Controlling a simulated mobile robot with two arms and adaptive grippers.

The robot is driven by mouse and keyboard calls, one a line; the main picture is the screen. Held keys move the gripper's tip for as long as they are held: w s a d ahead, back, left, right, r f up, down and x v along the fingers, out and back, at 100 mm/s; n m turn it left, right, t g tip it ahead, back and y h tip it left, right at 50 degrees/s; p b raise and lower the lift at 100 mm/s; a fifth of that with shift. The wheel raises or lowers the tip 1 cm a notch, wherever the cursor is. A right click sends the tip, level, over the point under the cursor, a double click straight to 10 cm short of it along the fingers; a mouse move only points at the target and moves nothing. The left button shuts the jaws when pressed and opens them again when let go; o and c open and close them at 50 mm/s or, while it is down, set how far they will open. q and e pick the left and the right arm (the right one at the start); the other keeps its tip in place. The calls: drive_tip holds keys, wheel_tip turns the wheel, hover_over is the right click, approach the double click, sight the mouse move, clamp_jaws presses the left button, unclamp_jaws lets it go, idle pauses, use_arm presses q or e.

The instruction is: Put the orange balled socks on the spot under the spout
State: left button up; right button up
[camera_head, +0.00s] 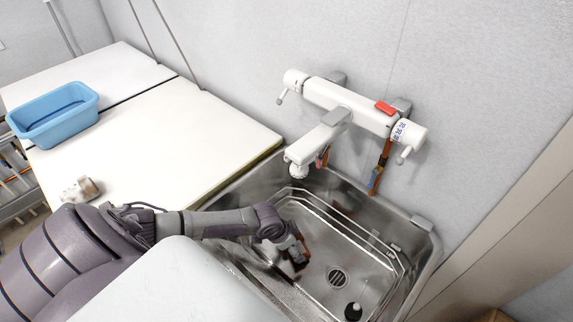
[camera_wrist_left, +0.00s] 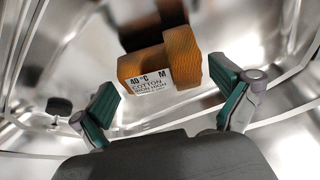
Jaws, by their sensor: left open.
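The orange balled socks (camera_wrist_left: 190,58) lie in the metal basin, with a white label reading "COTTON" facing the left wrist camera. In that view my left gripper (camera_wrist_left: 170,100) is open, its two green-padded fingers apart, with the socks just ahead of and between them. I cannot tell whether the fingers touch the socks. In the head view my left gripper (camera_head: 296,252) reaches down into the basin and mostly hides the socks. The white tap's spout (camera_head: 297,168) hangs over the far left part of the basin (camera_head: 362,262). My right gripper is not in view.
A drain (camera_head: 338,278) and a black stopper (camera_head: 353,311) are on the basin floor to the right. White counter tops (camera_head: 190,135) lie left of the basin, with a blue tub (camera_head: 60,118) at the far left. The tap body (camera_head: 350,106) overhangs the back of the basin.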

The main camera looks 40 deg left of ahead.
use_arm(q)
drive_tip(key=v, duration=0.9)
drive_tip(key=shift+r+p, duration=0.15)
drive_tip(key=shift+p, duration=0.15)
